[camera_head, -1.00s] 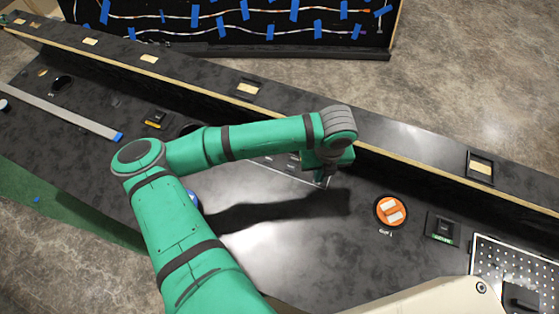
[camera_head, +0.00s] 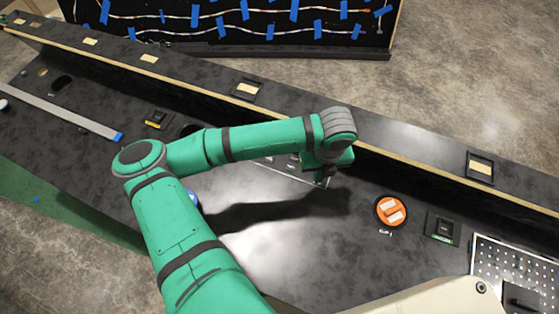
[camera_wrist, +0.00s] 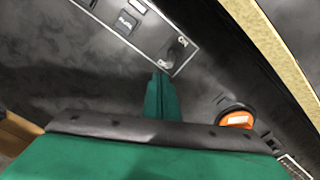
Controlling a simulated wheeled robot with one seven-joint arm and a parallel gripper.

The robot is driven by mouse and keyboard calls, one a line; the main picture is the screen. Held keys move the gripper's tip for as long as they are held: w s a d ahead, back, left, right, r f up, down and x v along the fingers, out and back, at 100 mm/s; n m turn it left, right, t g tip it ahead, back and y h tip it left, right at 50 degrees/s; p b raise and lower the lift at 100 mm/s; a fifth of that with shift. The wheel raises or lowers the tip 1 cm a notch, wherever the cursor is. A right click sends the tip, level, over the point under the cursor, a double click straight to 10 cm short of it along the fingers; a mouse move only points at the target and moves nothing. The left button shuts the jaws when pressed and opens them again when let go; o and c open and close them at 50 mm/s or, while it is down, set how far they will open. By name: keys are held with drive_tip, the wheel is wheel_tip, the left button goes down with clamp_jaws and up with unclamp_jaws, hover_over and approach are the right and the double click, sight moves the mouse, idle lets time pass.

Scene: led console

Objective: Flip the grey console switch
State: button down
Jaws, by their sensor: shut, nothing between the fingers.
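A grey switch (camera_wrist: 174,51) sits at the near end of a light-edged strip panel in the wrist view, between the ON and OFF labels. It looks small and dark, and I cannot tell clearly which way it is tipped. My gripper (camera_wrist: 161,78) is shut and empty, its green fingertips close to the OFF end of the switch; I cannot tell whether they touch. In the head view my gripper (camera_head: 325,181) is low over the right end of the panel (camera_head: 282,172), and my wrist hides the switch.
An orange round button (camera_head: 391,210) lies right of my gripper, with a black switch box (camera_head: 443,229) beyond it and a perforated plate (camera_head: 510,262) at the right edge. A raised ledge (camera_head: 400,165) runs behind.

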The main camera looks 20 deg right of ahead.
drive_tip(key=shift+f, duration=1.25)
drive_tip(key=shift+w+d, duration=0.65)
drive_tip(key=shift+w, duration=0.25)
drive_tip(key=shift+r, duration=0.15)
wheel_tip(320, 180, up, 7)
drive_tip(key=shift+s+a, duration=0.25)
drive_tip(key=shift+s, duration=0.15)
idle(0.6)
idle(0.5)
